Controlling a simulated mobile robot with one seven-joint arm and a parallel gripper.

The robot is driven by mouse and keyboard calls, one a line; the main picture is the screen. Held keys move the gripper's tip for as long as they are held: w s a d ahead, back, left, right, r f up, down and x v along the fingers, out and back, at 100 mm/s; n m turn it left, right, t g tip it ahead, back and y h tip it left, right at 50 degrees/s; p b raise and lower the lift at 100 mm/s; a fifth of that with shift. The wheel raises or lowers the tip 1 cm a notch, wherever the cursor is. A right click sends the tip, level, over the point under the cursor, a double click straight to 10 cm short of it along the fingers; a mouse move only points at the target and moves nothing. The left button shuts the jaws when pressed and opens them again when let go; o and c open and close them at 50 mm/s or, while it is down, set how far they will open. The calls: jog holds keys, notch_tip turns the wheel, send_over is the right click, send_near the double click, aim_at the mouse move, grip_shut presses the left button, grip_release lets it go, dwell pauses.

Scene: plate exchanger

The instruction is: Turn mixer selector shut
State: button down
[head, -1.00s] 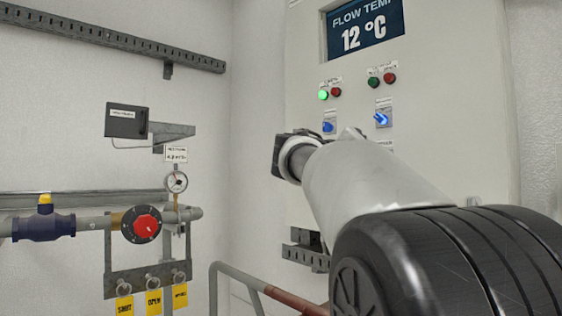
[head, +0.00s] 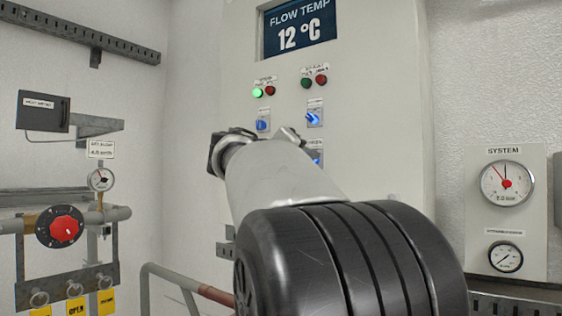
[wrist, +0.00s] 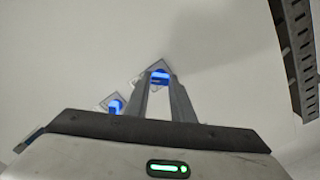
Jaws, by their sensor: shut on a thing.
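In the wrist view, the two fingers of my gripper (wrist: 160,82) are closed around a blue lit selector knob (wrist: 159,74) on a square plate. Its label cannot be read there, so the picture alone does not confirm that it is the mixer selector. A second blue knob (wrist: 116,105) sits beside it, free of the fingers. In the head view, the cabinet (head: 375,90) has an upright blue selector (head: 263,123), a tilted one (head: 313,118) and a lower one (head: 318,157) partly covered by my arm.
Above the selectors are a lit green lamp (head: 257,92), other lamps and a display (head: 299,30) reading 12 °C. A gauge panel (head: 507,215) stands at right. A red valve knob (head: 64,228) and pipework are at left. A handrail (head: 170,268) runs low beside my arm.

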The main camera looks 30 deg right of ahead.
jog(key=shift+n+p, duration=3.65)
jog(key=shift+n, duration=5.15)
jog(key=c, duration=1.5)
grip_release()
jog(key=shift+a, duration=0.1)
jog(key=b+v, duration=0.1)
jog(key=v, duration=1.6)
jog(key=shift+s+a, duration=0.15)
